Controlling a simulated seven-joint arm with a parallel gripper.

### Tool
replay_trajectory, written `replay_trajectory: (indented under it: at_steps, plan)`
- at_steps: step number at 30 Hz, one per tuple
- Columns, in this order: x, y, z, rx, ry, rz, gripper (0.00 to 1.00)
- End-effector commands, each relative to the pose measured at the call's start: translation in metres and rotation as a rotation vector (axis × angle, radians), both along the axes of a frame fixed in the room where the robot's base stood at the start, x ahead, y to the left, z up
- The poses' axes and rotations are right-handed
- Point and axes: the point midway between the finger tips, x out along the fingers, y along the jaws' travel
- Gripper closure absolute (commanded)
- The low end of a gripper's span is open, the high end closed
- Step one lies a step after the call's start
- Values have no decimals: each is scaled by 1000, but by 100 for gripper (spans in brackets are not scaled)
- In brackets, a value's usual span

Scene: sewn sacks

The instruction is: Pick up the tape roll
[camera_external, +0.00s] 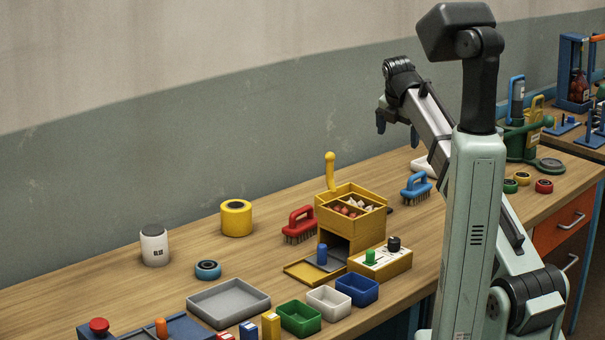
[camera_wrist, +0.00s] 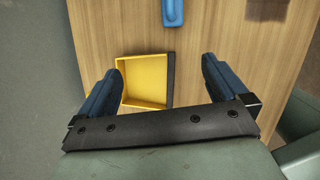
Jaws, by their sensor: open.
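Several tape-roll-like rings lie on the wooden workbench in the external view. A blue one with a dark centre (camera_external: 207,270) lies flat at the left. Small green (camera_external: 510,186), yellow (camera_external: 523,179) and red (camera_external: 544,186) ones lie at the far right. I cannot tell which is the tape roll meant. My gripper (camera_external: 398,130) is raised above the back of the bench, apart from all of them. Its two blue fingers are spread and empty; in the wrist view my gripper (camera_wrist: 160,70) has no ring between or near its fingers.
A yellow box with a lever (camera_external: 350,208) stands mid-bench, with red (camera_external: 299,224) and blue (camera_external: 416,188) brushes beside it. A white canister (camera_external: 155,246), a yellow cylinder (camera_external: 237,220) and a grey tray (camera_external: 229,302) are left. The wrist view shows a yellow tray (camera_wrist: 145,82) below.

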Motion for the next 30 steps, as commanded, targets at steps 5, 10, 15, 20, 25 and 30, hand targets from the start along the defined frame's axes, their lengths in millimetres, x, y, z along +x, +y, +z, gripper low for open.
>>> replay_trajectory:
  at_steps: [5, 10, 15, 20, 25, 30]
  plan:
    - [-22, 86, 8, 60, 30, 18, 0]
    - [-38, 174, -3, 172, 103, -135, 0]
    - [-56, 250, -22, 263, 190, -342, 0]
    - [-79, 316, -40, 317, 274, -543, 0]
    - [-103, 368, -55, 341, 343, -718, 0]
    - [-117, 393, -64, 348, 376, -815, 0]
